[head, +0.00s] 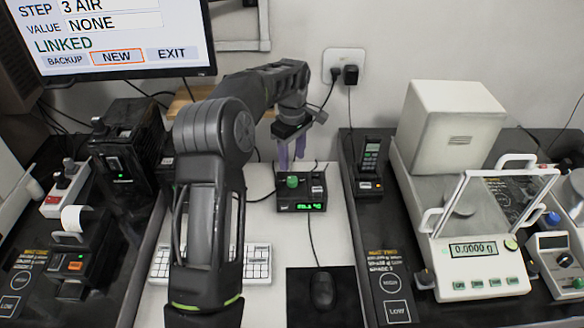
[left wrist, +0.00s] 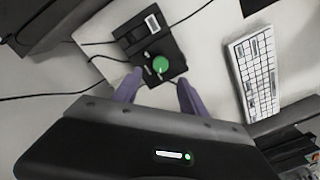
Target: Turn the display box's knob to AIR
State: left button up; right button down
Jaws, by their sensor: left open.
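The display box (head: 311,189) is a small black box with a lit green readout, standing on the white middle table. Its round green knob (head: 292,182) is on the top; the knob also shows in the left wrist view (left wrist: 160,64). My left gripper (head: 291,157) is above and behind the box, with purple fingers pointing down. In the left wrist view the two fingers (left wrist: 158,84) are apart with nothing between them, short of the knob. The markings around the knob are too small to read. My right gripper is not in view.
A monitor (head: 110,40) at top left reads STEP 3 AIR, VALUE NONE, LINKED. A white keyboard (head: 258,262) and a black mouse (head: 322,290) lie in front of the box. A balance (head: 478,262) stands at right, a black handset (head: 370,160) beside the box's table.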

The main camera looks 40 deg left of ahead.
aim_at(292, 179)
pick_arm(q)
jog(key=shift+s+d, duration=0.1)
jog(key=shift+f+p, duration=0.6)
jog(key=shift+f, duration=3.3)
grip_shut()
